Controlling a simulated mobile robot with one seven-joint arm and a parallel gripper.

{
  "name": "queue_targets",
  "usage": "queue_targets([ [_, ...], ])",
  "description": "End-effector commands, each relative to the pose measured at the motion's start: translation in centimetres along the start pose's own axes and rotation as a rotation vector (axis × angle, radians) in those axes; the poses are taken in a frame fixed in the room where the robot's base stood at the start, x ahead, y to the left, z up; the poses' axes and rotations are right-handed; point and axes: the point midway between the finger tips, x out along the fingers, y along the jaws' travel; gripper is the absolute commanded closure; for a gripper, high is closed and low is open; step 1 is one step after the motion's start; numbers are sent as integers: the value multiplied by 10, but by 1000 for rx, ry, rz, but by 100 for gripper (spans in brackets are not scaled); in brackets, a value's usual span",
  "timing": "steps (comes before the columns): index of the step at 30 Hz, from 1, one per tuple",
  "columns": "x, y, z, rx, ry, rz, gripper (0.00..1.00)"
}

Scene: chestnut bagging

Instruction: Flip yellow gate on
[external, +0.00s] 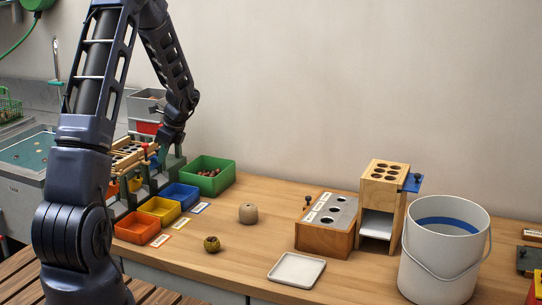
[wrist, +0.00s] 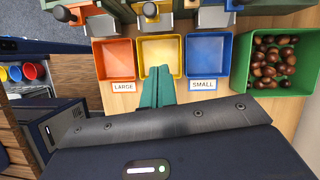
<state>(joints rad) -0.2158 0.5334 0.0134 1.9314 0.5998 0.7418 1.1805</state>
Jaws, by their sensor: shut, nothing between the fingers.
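In the wrist view, my gripper (wrist: 157,88) shows teal fingers pressed together, empty, over the front edge of the yellow tray. The yellow tray (wrist: 161,58) is empty and stands between the orange tray (wrist: 114,59) and the blue tray (wrist: 209,55). Above it, a knobbed lever (wrist: 150,10) sits at a grey metal chute, in line with the yellow tray; its upper part is cut off by the frame edge. My fingertips are apart from it. Whether this gate is on or off I cannot tell. In the external view my arm hides part of the sorter (external: 137,158).
A green bin (external: 207,174) of chestnuts stands right of the trays. Another dark knob (wrist: 63,13) is above the orange tray. Labels lie before the trays. A wooden holed block (external: 327,222), a white tray (external: 296,270) and a bucket (external: 443,258) stand farther right.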

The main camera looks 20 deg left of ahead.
Motion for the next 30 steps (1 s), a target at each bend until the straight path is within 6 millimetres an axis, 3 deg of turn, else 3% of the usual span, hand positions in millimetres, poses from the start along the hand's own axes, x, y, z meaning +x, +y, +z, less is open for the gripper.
queue_targets([
  [8, 6, 0, 0, 0, 0, 2, 100],
  [27, 103, 1, 0, -1, 1, 2, 100],
  [30, 95, 0, 15, -5, 0, -2, 100],
])
